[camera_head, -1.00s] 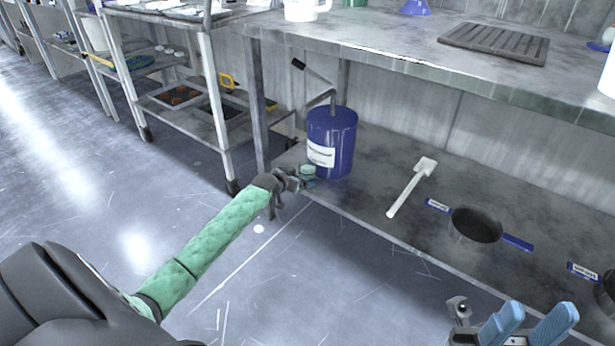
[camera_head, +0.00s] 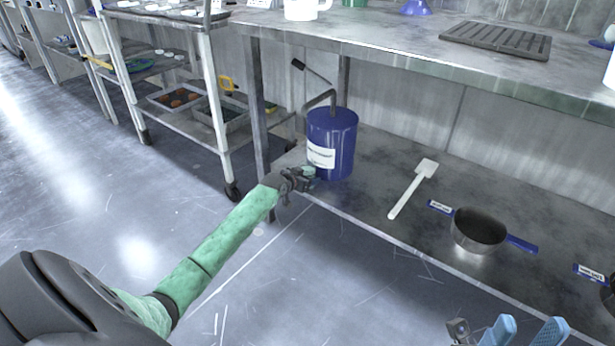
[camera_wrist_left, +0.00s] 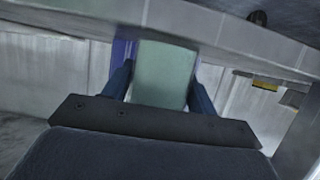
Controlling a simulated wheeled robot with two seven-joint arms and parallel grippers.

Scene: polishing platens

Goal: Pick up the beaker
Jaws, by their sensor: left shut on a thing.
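The beaker is a small pale green vessel (camera_head: 308,172) at the left front of the lower shelf, beside a blue canister. My left gripper (camera_head: 302,178) is around it and partly covers it. In the left wrist view the beaker (camera_wrist_left: 164,75) fills the gap between the two dark blue fingers, and the left gripper (camera_wrist_left: 162,90) is shut on it. I cannot tell if its base touches the shelf. My right gripper (camera_head: 525,332) shows at the bottom right with its light blue fingers apart and nothing seen between them.
The blue canister (camera_head: 332,150) stands close behind the beaker. A white spatula (camera_head: 412,190) and a saucepan (camera_head: 480,232) lie further right on the lower shelf (camera_head: 375,175). The upper tabletop (camera_head: 400,40) overhangs, and a table leg (camera_head: 258,110) stands to the left.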

